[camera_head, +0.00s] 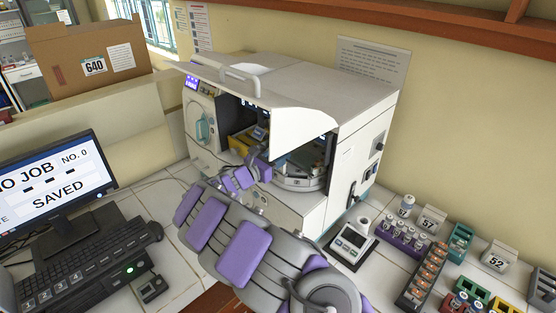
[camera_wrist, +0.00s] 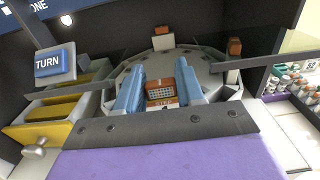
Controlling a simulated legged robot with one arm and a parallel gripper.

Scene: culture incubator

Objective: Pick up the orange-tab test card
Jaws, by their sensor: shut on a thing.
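The orange-tab test card (camera_wrist: 161,93) is between the two blue fingers of my gripper (camera_wrist: 158,82) in the wrist view. It shows an orange part and a pale gridded face. The fingers are shut on it, over the near part of the round grey carousel (camera_wrist: 200,66). I cannot tell whether the card still touches the carousel. In the head view my arm reaches into the open front of the white incubator (camera_head: 290,88); the card and fingertips are hidden there. The carousel (camera_head: 300,184) shows at the right of the opening.
Other orange-tab pieces (camera_wrist: 234,47) stand at the carousel's far edge. A blue TURN button (camera_wrist: 55,62) and yellow trays (camera_wrist: 40,133) are at the left inside. The incubator's raised lid (camera_head: 290,118) hangs above the opening. Vial racks (camera_head: 403,238) and a small meter (camera_head: 350,240) stand right.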

